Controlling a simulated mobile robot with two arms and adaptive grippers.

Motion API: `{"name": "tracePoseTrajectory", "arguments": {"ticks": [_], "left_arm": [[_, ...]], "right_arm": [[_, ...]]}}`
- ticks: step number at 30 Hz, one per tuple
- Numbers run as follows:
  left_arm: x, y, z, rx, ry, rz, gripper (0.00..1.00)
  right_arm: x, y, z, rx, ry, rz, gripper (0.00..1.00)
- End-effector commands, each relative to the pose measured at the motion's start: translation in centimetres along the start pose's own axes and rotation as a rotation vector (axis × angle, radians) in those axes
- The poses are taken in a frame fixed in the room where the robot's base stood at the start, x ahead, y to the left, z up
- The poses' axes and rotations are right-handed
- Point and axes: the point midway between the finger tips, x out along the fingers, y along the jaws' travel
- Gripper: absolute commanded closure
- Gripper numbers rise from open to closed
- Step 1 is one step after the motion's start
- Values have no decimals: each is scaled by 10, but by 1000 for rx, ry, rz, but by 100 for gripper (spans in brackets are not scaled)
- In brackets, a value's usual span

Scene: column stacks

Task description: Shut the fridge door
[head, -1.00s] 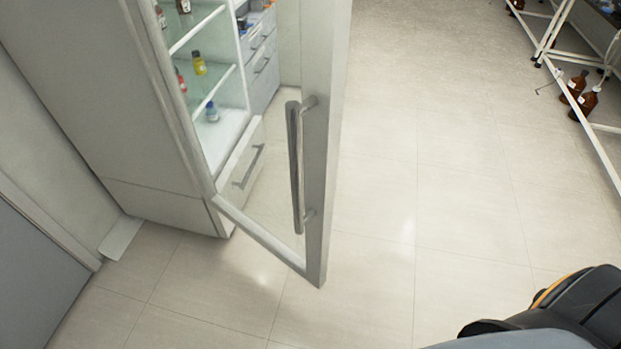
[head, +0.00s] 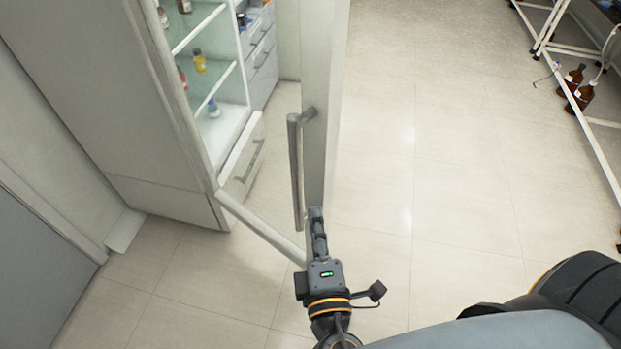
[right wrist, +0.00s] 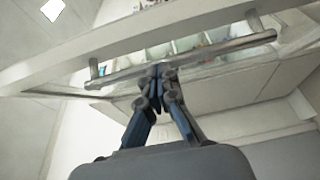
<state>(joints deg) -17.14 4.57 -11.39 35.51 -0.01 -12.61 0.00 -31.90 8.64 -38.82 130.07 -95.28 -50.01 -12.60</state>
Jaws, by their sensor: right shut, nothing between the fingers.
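The fridge (head: 110,110) stands at the left with its glass door standing open toward me. The door (head: 313,150) has a pale frame and a long vertical metal handle (head: 296,170). My right gripper (head: 316,212) is shut and empty, in front of the lower part of the door's free edge, just right of the handle's lower end. In the right wrist view, the shut fingertips (right wrist: 160,70) overlap the handle bar (right wrist: 190,57); I cannot tell whether they touch it. The gripper hides the door's lower corner in the head view. My left gripper is not in view.
Shelves inside the fridge hold small bottles (head: 199,62). A drawer cabinet (head: 262,60) stands behind the door. A white-framed rack with brown bottles (head: 580,95) is at the far right. The tiled floor (head: 440,180) between is clear.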

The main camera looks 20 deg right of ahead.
Motion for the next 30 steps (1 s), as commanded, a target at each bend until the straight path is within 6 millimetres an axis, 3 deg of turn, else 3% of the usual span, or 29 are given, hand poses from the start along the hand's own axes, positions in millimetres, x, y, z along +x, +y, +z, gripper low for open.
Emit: {"name": "tracePoseTrajectory", "arguments": {"ticks": [6, 18, 30], "left_arm": [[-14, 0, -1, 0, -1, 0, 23], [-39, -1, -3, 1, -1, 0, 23], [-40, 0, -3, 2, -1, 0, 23]], "right_arm": [[27, 8, 1, -2, -5, 9, 100], [91, 4, 1, -2, -2, 5, 100], [99, 2, 1, 0, -2, 3, 100]]}}
